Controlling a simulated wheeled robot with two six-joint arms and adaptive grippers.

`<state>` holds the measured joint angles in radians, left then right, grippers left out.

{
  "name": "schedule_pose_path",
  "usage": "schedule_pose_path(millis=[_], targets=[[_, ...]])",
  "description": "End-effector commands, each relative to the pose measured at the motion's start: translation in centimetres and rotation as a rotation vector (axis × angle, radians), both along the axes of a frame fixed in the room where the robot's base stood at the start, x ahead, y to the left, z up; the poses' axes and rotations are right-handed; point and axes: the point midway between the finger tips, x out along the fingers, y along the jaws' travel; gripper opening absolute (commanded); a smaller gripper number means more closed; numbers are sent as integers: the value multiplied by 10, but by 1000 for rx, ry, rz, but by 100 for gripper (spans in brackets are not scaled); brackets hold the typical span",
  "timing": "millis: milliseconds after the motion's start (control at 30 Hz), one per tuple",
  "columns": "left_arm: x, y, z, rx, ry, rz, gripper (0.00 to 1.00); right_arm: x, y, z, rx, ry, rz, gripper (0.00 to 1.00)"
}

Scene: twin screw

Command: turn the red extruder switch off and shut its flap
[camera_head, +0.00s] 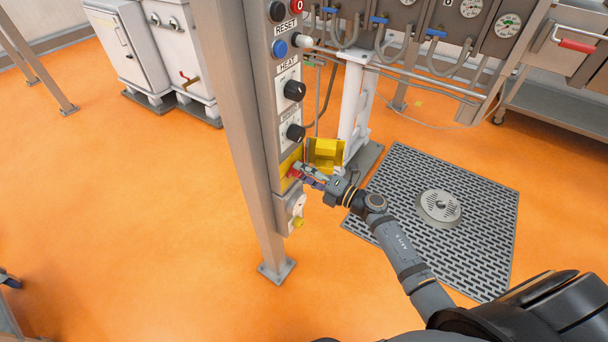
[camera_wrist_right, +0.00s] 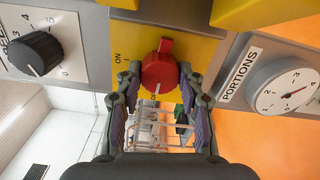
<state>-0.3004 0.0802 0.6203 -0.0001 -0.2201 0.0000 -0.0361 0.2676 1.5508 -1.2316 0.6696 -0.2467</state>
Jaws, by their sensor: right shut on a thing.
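The red switch (camera_wrist_right: 160,74) is a round knob with a raised ridge on a yellow plate (camera_wrist_right: 205,50). In the wrist view its ridge points up, and the word ON reads at its left. My right gripper (camera_wrist_right: 158,84) is shut on the switch, one finger on each side. In the head view the switch (camera_head: 292,173) shows small and red at the tip of my right gripper (camera_head: 297,172). The yellow flap (camera_head: 326,152) stands open to the right of the plate.
The grey post (camera_head: 240,120) carries black knobs (camera_head: 294,90) above the switch and a portions dial (camera_wrist_right: 290,92) below it. A white stand (camera_head: 357,105) is behind the flap.

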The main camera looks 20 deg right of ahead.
Motion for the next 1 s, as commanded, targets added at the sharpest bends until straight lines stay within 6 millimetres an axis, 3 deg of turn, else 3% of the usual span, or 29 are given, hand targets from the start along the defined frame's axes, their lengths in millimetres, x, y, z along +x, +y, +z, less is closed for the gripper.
schedule_pose_path(millis=[667,700,833,1000], targets=[[0,0,-3,0,0,0,40,-1,0,-2,-48,-32,1,7],[0,0,-3,0,0,0,40,-1,0,-2,-48,-32,1,43],[0,0,-3,0,0,0,40,-1,0,-1,-46,-32,0,60],[0,0,-3,0,0,0,40,0,0,-1,-45,-33,1,62]])
